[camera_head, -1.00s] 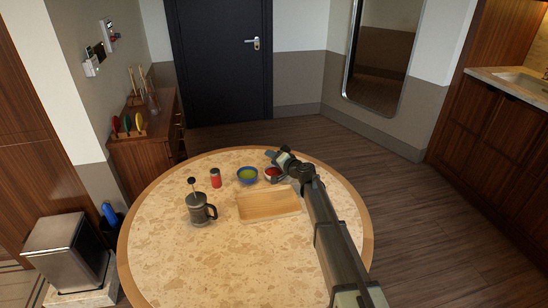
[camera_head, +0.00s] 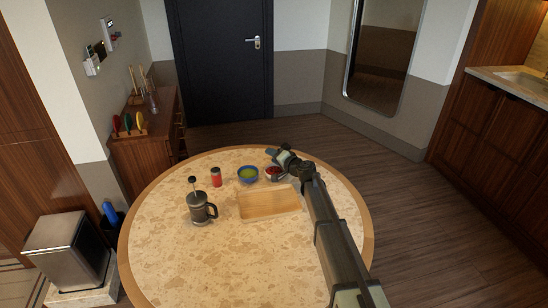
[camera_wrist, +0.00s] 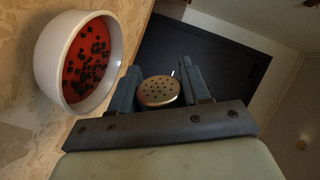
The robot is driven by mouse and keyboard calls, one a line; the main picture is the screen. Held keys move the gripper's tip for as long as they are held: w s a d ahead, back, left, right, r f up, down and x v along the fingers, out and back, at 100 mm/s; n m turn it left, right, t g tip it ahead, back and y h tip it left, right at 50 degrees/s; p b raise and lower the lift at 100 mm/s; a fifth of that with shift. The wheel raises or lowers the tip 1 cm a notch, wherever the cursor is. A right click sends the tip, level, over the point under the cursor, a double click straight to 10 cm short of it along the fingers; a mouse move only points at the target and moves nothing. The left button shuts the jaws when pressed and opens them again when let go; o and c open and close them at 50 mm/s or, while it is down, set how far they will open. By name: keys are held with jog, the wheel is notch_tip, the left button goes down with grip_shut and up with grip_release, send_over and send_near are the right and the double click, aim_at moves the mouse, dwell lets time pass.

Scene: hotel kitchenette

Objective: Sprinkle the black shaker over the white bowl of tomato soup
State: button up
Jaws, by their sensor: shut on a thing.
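The white bowl (camera_wrist: 42,60) of red tomato soup stands on the table, with many black specks on the soup. It also shows in the head view, a small white bowl (camera_head: 274,178) partly under my gripper. My gripper (camera_wrist: 158,76) is shut on the shaker (camera_wrist: 158,92), whose perforated metal cap faces the wrist camera between the fingers. The shaker's body is mostly hidden. In the wrist view the shaker is beside the bowl, to its right in the picture. In the head view my gripper (camera_head: 282,158) is at the bowl's far right side.
A blue bowl (camera_head: 248,181) with green contents stands left of the white bowl. A red shaker with a dark cap (camera_head: 216,178), a French press (camera_head: 200,209) and a wooden tray (camera_head: 268,216) are also on the round table (camera_head: 190,262). The table's front is clear.

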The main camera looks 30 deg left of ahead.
jog(key=shift+f, duration=0.35)
jog(key=shift+r, duration=0.1)
jog(key=shift+r, duration=0.5)
jog(key=shift+f, duration=0.6)
